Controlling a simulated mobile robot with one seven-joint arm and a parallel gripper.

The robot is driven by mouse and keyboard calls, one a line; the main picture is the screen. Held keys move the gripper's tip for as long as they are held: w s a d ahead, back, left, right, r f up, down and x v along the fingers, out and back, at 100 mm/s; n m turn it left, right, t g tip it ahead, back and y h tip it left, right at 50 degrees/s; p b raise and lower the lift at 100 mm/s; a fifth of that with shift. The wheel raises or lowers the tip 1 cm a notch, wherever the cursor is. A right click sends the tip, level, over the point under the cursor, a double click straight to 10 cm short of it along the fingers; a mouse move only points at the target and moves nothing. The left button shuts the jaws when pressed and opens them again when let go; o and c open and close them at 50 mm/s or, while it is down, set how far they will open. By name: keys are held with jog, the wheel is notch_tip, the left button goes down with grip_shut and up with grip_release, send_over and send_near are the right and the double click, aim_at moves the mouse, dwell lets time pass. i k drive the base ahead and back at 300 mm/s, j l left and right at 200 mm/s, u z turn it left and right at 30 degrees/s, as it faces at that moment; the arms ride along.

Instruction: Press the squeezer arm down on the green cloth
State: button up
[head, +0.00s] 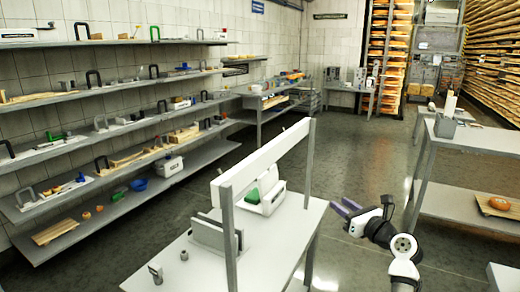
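A green cloth (252,196) lies against a white device (279,193) on the grey table (278,248). Part of the device is hidden behind a post of the table's frame. I cannot clearly make out which part is the squeezer arm; a pale upright panel (217,184) shows left of the cloth, beyond the post. My gripper (344,208) has purple fingers and is right of the table, clear of the cloth and the device. Its two fingers look apart, with nothing seen between them.
Grey plates (213,236) and small metal parts (155,273) sit at the near left. Loaded shelves line the left wall; another table (470,137) stands right.

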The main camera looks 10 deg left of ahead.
aim_at(268, 181)
jog(key=i+j, duration=0.8)
jog(key=j, duration=0.25)
